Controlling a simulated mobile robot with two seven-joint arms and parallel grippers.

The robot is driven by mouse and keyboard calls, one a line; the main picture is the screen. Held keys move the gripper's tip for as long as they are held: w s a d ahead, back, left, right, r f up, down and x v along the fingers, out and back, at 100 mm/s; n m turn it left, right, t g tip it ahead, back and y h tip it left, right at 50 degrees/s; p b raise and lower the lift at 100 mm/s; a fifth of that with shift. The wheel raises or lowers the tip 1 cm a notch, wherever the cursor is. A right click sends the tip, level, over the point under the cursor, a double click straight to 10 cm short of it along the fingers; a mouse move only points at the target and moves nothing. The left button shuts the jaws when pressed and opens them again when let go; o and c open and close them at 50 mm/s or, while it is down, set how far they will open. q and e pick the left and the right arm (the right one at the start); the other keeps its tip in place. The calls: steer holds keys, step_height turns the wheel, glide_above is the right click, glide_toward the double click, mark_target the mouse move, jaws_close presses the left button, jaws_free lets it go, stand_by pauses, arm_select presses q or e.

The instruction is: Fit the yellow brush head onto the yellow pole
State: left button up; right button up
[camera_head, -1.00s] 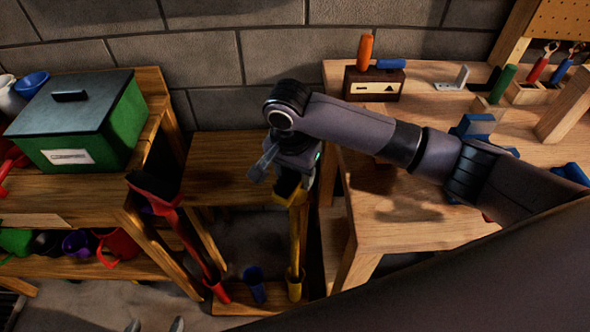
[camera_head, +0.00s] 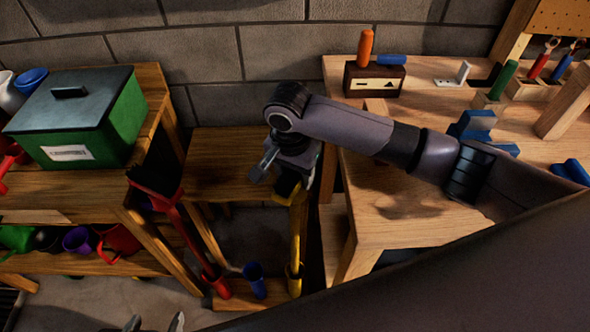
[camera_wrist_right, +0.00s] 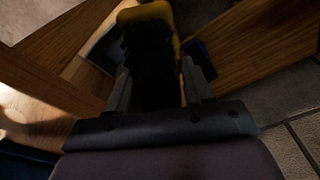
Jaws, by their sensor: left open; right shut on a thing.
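The yellow pole (camera_head: 295,236) stands in a yellow cup (camera_head: 294,283) on a low wooden rack. My right gripper (camera_head: 287,182) is over the top of the pole, shut on the yellow brush head (camera_head: 284,196). The head's yellow part also shows in the right wrist view (camera_wrist_right: 150,13), with dark bristles between the fingers (camera_wrist_right: 158,85). The head overlaps the pole's top in the head view; I cannot tell whether it is seated. My left gripper (camera_head: 155,324) is open and empty at the bottom edge, with only its fingertips visible.
A red brush (camera_head: 160,190) on a red pole leans in a red cup (camera_head: 220,288). A blue cup (camera_head: 254,280) stands empty between the two poles. A shelf with a green bin (camera_head: 95,125) is at left; a workbench (camera_head: 400,225) with tools is at right.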

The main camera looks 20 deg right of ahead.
steer(key=shift+f, duration=0.95)
steer(key=o, duration=1.2)
steer(key=shift+c, duration=0.2)
steer(key=r, duration=0.7)
steer(key=shift+s+a, duration=0.3)
steer(key=shift+a, duration=0.05)
steer(key=shift+s, duration=0.1)
